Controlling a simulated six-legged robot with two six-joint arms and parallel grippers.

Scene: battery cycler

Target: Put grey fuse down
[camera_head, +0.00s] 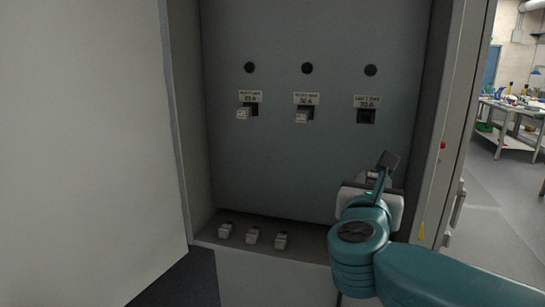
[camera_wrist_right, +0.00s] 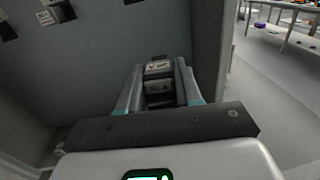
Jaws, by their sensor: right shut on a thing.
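My right gripper (camera_head: 380,176) is inside the right part of the open cabinet, above its floor ledge. It is shut on a grey fuse, which shows between the two fingers in the right wrist view (camera_wrist_right: 159,82). In the head view the gripper mostly hides the held fuse. My left gripper is not in view.
The right slot (camera_head: 366,117) looks dark and empty. The cabinet's right side wall (camera_head: 440,120) is close to my gripper. A workbench (camera_head: 511,110) stands far right.

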